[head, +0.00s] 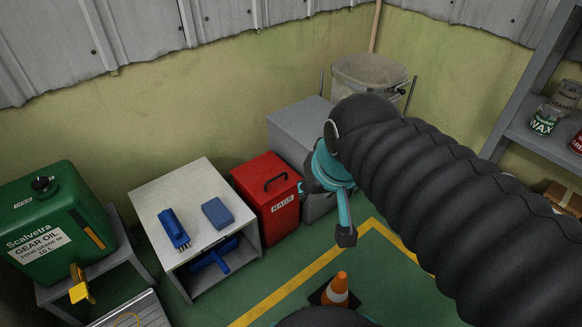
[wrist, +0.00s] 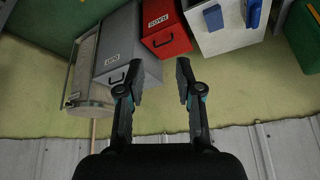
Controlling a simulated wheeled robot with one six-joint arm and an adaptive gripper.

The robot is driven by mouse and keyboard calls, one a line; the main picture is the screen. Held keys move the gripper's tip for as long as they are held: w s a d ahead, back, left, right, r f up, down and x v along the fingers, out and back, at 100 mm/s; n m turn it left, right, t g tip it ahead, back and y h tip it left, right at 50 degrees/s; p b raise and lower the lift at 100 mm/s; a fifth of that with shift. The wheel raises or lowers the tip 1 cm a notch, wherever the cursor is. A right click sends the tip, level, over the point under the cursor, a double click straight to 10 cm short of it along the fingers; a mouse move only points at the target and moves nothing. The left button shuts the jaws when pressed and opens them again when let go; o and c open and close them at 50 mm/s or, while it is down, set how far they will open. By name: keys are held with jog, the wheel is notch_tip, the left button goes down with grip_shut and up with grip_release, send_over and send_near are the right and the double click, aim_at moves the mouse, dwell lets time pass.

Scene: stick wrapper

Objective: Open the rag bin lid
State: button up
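The rag bin (head: 268,208) is a red box with a white RAGS label, standing between the white table and a grey bin. Its lid (head: 262,172) looks closed and carries a dark handle (head: 276,182). The bin shows at the top of the wrist view (wrist: 168,36), turned upside down, with its handle and label visible. My gripper (head: 326,212) is to the right of the bin in the head view, partly hidden by my arm. In the wrist view my gripper (wrist: 160,71) has its fingers spread with nothing between them, apart from the bin.
The grey bin (wrist: 120,36) stands beside the rag bin. The white table (head: 180,195) holds a blue brush (head: 173,229) and blue block (head: 217,213). A green oil can (head: 50,215) is left, an orange cone (head: 337,288) in front, and shelves (head: 545,130) right.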

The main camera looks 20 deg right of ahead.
jog(key=w+f+m+g+b, duration=0.1)
jog(key=w+m+b, duration=0.15)
jog(key=w, duration=0.65)
jog(key=m+g+b, duration=0.2)
jog(key=m+b, duration=0.4)
jog(key=m, duration=0.4)
send_over(277, 186)
jog(key=shift+y, duration=0.4)
jog(key=s+x, duration=0.2)
jog(key=x, duration=0.8)
jog(key=s+d+f+x, duration=0.1)
jog(key=s+x, duration=0.1)
jog(key=x, duration=0.7)
jog(key=s+d+x, duration=0.1)
jog(key=s+x, duration=0.1)
jog(key=x, duration=0.8)
jog(key=shift+f, duration=0.5)
grip_shut()
